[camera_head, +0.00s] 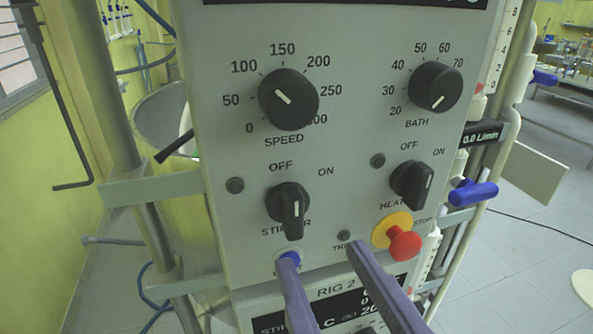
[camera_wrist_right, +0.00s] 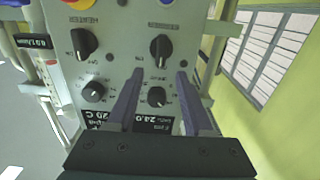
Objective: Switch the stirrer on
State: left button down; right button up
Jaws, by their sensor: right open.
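The black stirrer switch (camera_head: 287,201) is on the grey control panel (camera_head: 335,130). Its raised bar stands upright, in line with the OFF label above it; ON is printed to its right. The round lamp (camera_head: 235,185) beside it is dull grey. My right gripper (camera_head: 322,253) is open and empty, with its two purple fingers below the switch and apart from it. In the right wrist view, the switch (camera_wrist_right: 160,49) lies beyond the gap between the fingertips of my right gripper (camera_wrist_right: 160,74). My left gripper is not in view.
Close by are the heat switch (camera_head: 412,185), red stop button (camera_head: 405,243), speed knob (camera_head: 289,98) and bath knob (camera_head: 435,89). A blue button (camera_head: 289,256) is partly behind one finger. Metal frame posts (camera_head: 118,110) flank the panel. A blue valve handle (camera_head: 473,192) sticks out at right.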

aim_at(297, 210)
jog(key=p+x, duration=0.1)
jog(key=x, duration=0.5)
jog(key=shift+w+a, duration=0.1)
jog(key=shift+w, duration=0.15)
grip_shut()
dwell(0.3)
